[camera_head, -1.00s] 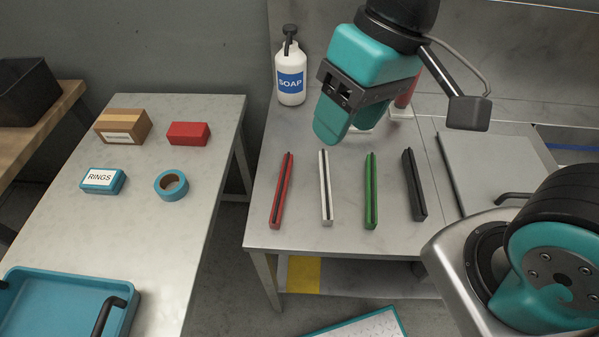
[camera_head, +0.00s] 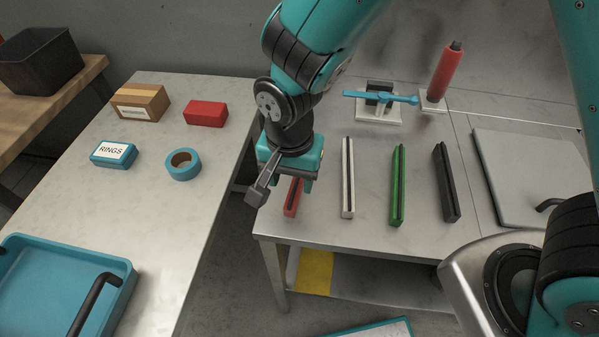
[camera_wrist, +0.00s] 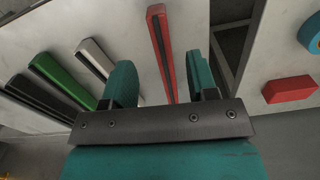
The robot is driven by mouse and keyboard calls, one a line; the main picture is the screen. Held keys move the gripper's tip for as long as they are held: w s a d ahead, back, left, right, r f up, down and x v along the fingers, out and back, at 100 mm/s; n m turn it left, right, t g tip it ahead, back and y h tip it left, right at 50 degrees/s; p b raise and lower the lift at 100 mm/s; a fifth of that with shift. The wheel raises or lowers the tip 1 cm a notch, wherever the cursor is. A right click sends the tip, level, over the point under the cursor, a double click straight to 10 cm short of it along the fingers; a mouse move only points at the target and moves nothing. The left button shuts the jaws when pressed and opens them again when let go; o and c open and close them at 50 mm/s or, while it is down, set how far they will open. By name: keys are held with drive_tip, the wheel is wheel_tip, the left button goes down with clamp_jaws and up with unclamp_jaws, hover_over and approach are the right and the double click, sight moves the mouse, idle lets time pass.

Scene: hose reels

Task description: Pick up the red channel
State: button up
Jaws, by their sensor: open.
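The red channel (camera_head: 291,198) lies at the left end of the steel table's row of channels. My arm hides its far part in the head view. In the wrist view the red channel (camera_wrist: 162,50) shows as a long slotted bar running between my two fingers, apart from both. My gripper (camera_head: 292,184) is over the red channel, pointing down. In the wrist view my gripper (camera_wrist: 160,82) is open and empty, with one teal finger on each side of the channel. How high the fingertips are above the table I cannot tell.
White (camera_head: 347,178), green (camera_head: 397,186) and black (camera_head: 446,183) channels lie to the right, roughly parallel. A blue-handled fixture (camera_head: 378,100) and a red cylinder (camera_head: 446,75) stand behind. A gap separates the left table, which holds a red block (camera_head: 206,113) and blue tape (camera_head: 183,164).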

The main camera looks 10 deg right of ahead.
sight(293, 195)
drive_tip(key=shift+w+f+p, duration=0.15)
drive_tip(key=shift+f+p, duration=0.35)
drive_tip(key=shift+f, duration=2.9)
drive_tip(key=shift+d, duration=0.1)
drive_tip(key=c, duration=0.9)
